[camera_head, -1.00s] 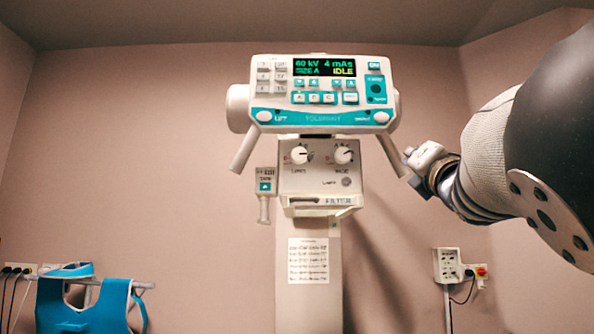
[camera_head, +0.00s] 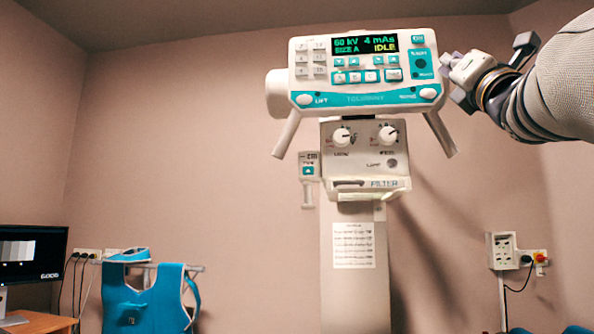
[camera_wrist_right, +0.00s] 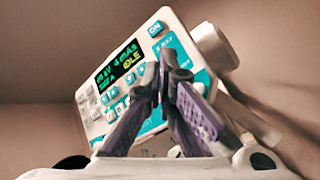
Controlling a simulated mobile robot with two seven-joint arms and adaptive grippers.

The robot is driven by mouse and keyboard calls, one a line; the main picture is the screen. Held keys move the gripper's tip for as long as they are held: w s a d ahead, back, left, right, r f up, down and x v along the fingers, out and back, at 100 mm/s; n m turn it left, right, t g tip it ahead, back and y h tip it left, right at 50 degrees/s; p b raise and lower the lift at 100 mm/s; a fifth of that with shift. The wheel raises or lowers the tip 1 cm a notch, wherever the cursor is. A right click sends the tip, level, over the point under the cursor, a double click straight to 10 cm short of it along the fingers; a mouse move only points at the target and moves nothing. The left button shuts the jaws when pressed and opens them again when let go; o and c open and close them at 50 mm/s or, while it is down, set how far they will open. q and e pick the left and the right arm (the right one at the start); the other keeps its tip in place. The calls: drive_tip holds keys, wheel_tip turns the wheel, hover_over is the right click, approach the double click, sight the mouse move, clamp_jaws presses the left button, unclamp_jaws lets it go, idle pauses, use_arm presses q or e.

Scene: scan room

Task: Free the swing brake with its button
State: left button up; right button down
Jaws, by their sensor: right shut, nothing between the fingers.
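The white and teal control console (camera_head: 364,103) hangs on the column, with its display reading IDLE. A white oval button (camera_head: 428,93) sits at its lower right corner; its small label is too blurred to read surely. Another oval button, labelled LIFT (camera_head: 304,99), is at the lower left. My right gripper (camera_head: 453,82) is beside the console's right edge. In the right wrist view the shut, empty purple fingers (camera_wrist_right: 164,68) point at the console (camera_wrist_right: 95,105) and cover part of its right side. Contact cannot be told. My left gripper is not in view.
A grip handle (camera_head: 439,134) slants down below the console's right end. Under the console is a collimator box (camera_head: 365,160) with two knobs. A blue apron (camera_head: 145,300) and a monitor (camera_head: 32,255) are at the lower left. A wall socket box (camera_head: 503,251) is at right.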

sight(428, 93)
drive_tip(key=w, duration=0.2)
drive_tip(key=w+d, duration=0.1)
drive_tip(key=w, duration=0.1)
drive_tip(key=w+b, duration=0.1)
drive_tip(key=w, duration=0.1)
drive_tip(key=shift+w+d+f, duration=0.3)
drive_tip(key=shift+w+f, duration=0.05)
drive_tip(key=shift+w, duration=0.05)
drive_tip(key=shift+w+r, duration=0.1)
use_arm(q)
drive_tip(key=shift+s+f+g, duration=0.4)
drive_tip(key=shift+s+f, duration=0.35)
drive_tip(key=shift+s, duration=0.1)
use_arm(e)
drive_tip(key=shift+s+r, duration=0.2)
drive_tip(key=shift+s, duration=0.05)
drive_tip(key=shift+w, duration=0.15)
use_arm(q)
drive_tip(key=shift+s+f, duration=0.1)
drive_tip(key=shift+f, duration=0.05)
use_arm(e)
drive_tip(key=shift+w+d, duration=0.1)
drive_tip(key=shift+w, duration=0.25)
